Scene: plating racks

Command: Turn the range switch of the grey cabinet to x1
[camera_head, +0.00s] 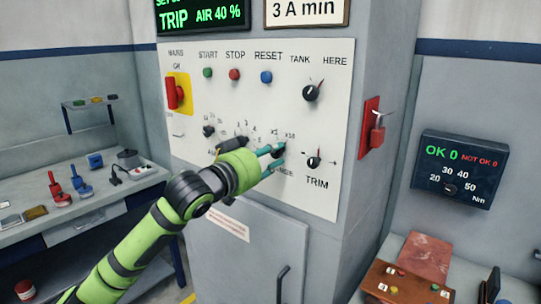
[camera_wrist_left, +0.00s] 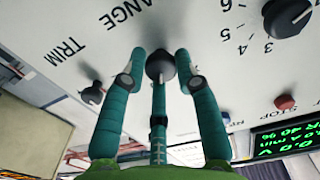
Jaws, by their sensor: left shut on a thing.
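The grey cabinet (camera_head: 245,262) stands in the middle of the head view, with a white control panel (camera_head: 262,98) on its front. The range switch (camera_head: 279,152) is a dark round knob low on the panel, left of the TRIM knob. My left gripper (camera_head: 277,156) has its teal fingers around this knob and is shut on it. In the left wrist view the knob (camera_wrist_left: 160,66) sits between the fingertips (camera_wrist_left: 160,60). The fingers partly hide the scale and the RANGE label, and I cannot tell where the pointer stands. My right gripper is in neither view.
The TRIM knob (camera_head: 314,162) is close on the right. Another knob (camera_wrist_left: 285,17) with a number scale is on the other side. A workbench (camera_head: 85,218) with tools stands at left.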

